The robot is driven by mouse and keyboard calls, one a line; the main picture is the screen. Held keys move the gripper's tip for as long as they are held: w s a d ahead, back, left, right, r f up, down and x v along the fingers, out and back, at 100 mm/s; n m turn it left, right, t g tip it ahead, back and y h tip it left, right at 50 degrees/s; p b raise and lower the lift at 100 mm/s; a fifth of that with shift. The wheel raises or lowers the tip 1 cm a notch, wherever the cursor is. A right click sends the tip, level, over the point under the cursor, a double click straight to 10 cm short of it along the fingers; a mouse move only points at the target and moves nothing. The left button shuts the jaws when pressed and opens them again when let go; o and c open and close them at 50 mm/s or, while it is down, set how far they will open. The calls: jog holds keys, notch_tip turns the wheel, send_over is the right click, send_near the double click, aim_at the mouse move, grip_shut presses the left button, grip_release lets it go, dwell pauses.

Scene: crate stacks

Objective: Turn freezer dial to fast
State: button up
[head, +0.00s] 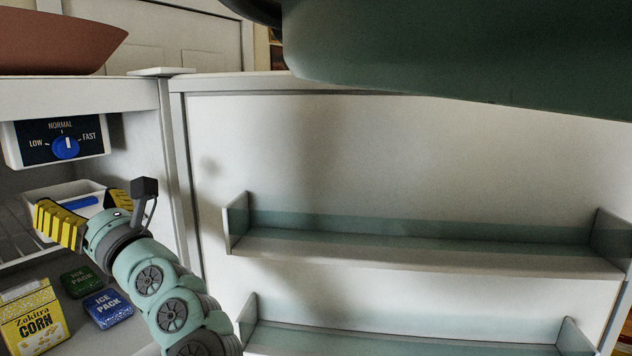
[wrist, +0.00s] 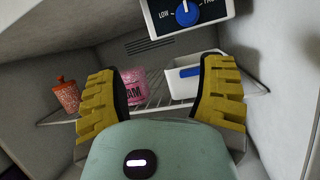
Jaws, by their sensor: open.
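The freezer dial (head: 66,148) is a round blue knob on a dark panel under the top of the freezer compartment. Its panel reads LOW at left, NORMAL at top and FAST at right. The white mark on the knob points roughly up, near NORMAL. The dial (wrist: 187,13) also shows at the top of the wrist view, with its panel partly cut off. My gripper (head: 88,212) is open, with yellow ridged fingers spread, below the dial and apart from it. In the wrist view my gripper (wrist: 162,88) has nothing between its fingers.
The open freezer door (head: 400,150) with clear shelves stands at right. A brown bowl (head: 60,42) sits on top.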

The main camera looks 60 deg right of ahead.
jog(key=d+h, duration=0.3)
jog(key=d, duration=0.1)
jog(key=p, duration=0.8)
send_near(68, 149)
jog(key=x, duration=0.8)
jog(key=shift+d+r, duration=0.1)
jog(key=shift+r, duration=0.15)
jog(key=shift+p+x, duration=0.45)
jog(key=shift+x, duration=0.45)
jog(key=shift+f, duration=0.15)
jog(key=shift+c, duration=0.2)
grip_shut()
